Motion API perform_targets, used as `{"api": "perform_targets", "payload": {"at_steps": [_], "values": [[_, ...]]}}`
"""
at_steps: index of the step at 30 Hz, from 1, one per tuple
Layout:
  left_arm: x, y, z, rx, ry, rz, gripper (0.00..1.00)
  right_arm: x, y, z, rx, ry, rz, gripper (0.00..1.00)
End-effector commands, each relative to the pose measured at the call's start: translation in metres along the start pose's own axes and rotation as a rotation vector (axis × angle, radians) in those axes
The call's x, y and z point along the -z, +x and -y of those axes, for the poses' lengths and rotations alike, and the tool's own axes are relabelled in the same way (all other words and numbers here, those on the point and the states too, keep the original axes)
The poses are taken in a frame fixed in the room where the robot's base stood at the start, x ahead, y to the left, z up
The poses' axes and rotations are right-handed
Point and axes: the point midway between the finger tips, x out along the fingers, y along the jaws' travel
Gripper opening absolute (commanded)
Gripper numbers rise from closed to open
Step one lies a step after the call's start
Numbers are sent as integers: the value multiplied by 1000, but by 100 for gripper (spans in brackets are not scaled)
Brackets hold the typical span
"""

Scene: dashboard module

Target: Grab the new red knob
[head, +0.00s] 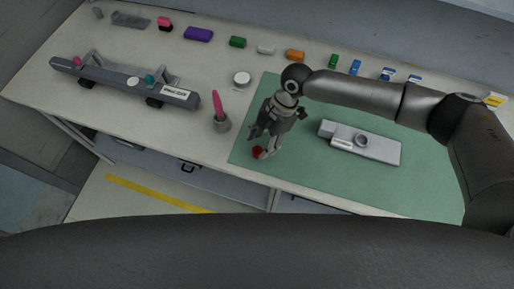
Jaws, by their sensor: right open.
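The red knob (257,153) is a small red piece at the left front part of the green mat (310,183). My right gripper (261,145) points down at it from above, with its fingers open. The knob shows right by the fingertips. I cannot tell whether the fingers touch it, and part of it is hidden by a finger. The grey dashboard module (378,149), with a round ring on top, lies on the mat to the right of the gripper. My left gripper is not in view.
A pink-handled tool stands in a grey holder (222,125) just left of the mat. A white round piece (241,79) lies behind it. A long grey fixture (130,83) is at the left. Several coloured blocks line the back edge. The mat's front is clear.

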Motion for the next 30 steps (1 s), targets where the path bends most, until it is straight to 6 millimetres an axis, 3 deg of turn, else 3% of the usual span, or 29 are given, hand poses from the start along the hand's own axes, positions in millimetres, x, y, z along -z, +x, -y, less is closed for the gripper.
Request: {"api": "perform_targets", "payload": {"at_steps": [1,6,14,23,30], "values": [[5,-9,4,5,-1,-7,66,2,3,-2,1,1,0,51],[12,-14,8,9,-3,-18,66,1,25,-2,0,1,1,51],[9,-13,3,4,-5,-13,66,0,30,-2,-1,0,1,51],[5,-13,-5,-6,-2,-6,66,0,29,-2,-1,0,1,15],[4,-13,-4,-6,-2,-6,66,0,29,-2,-1,0,1,12]]}}
